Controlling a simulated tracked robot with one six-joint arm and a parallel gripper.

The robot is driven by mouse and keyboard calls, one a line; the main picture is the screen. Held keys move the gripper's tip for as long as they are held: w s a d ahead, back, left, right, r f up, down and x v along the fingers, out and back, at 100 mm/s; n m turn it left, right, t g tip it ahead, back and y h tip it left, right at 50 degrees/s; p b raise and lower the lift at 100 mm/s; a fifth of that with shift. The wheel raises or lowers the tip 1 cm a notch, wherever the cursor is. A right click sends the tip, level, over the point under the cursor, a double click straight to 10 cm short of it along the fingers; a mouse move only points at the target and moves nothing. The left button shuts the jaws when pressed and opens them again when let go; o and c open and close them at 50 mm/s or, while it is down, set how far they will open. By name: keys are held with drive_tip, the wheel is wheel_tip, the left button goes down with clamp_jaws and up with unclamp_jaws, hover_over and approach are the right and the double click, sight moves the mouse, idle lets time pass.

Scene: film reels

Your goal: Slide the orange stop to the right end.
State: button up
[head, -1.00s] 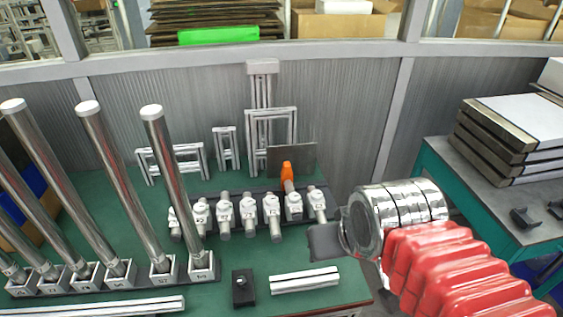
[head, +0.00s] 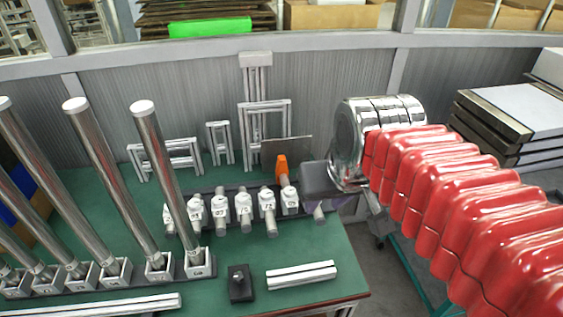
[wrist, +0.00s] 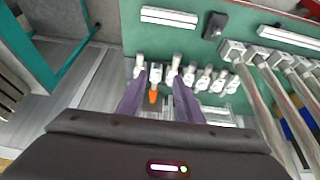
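The orange stop (head: 282,169) stands upright behind the row of white numbered holders (head: 243,206), at the second holder from the right. In the wrist view the orange stop (wrist: 153,97) shows between my two purple fingers. My gripper (wrist: 158,82) is open, with a wide gap and nothing clasped. Whether a finger touches the stop or holders cannot be told. In the head view my gripper (head: 312,196) is at the right end of the row, just right of the stop, and hides part of the rightmost holder.
Tall metal tubes (head: 100,170) lean in sockets at the left of the green table (head: 215,265). A small black block (head: 240,283) and a silver bar (head: 302,275) lie in front. A thin dark plate (head: 287,149) and metal frames (head: 265,118) stand behind the row.

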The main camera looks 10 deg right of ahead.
drive_tip(key=w+r+g, duration=0.1)
drive_tip(key=w+r, duration=0.2)
drive_tip(key=w, duration=0.3)
drive_tip(key=w+r, duration=0.3)
drive_tip(key=w, duration=0.4)
drive_tip(key=g, duration=0.4)
hover_over(282, 158)
wheel_tip(282, 158, down, 17)
drive_tip(key=shift+w+f, duration=0.1)
drive_tip(key=shift+f, duration=0.6)
drive_tip(key=shift+f, duration=0.1)
wheel_tip(282, 158, down, 14)
drive_tip(key=shift+r, duration=0.2)
drive_tip(key=shift+c, duration=0.5)
